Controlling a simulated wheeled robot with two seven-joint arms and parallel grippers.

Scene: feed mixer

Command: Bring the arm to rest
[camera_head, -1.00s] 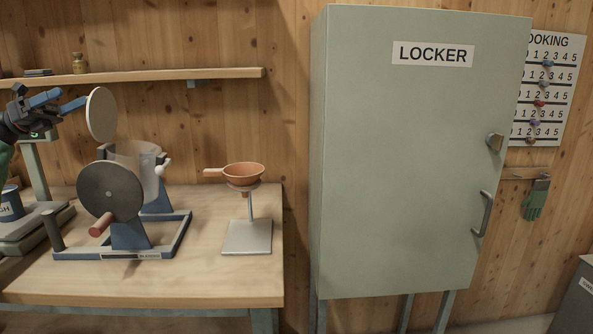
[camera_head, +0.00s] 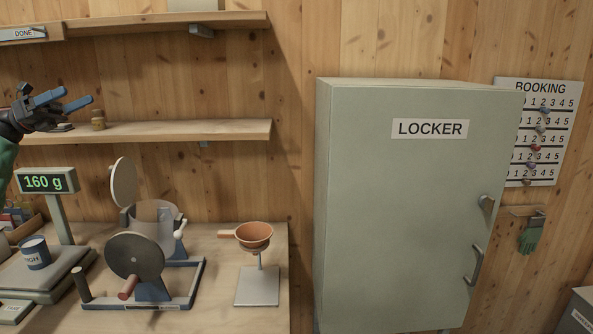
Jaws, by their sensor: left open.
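My left gripper (camera_head: 72,101) is at the left of the head view, in front of the lower shelf and above the scale. Its two blue fingers are apart, with nothing between them. The feed mixer (camera_head: 150,262) stands on the bench below and to the right of it, with a clear drum, a grey disc and a red crank handle. Its round lid (camera_head: 124,182) stands up at the back left of the drum, apart from the gripper. My right gripper does not show.
A scale display (camera_head: 48,182) reads 160 g; a blue tin (camera_head: 35,253) sits on the scale. An orange funnel (camera_head: 254,236) rests on a stand. A small jar (camera_head: 98,119) is on the lower shelf (camera_head: 190,130). A closed green locker (camera_head: 410,220) stands right of the bench.

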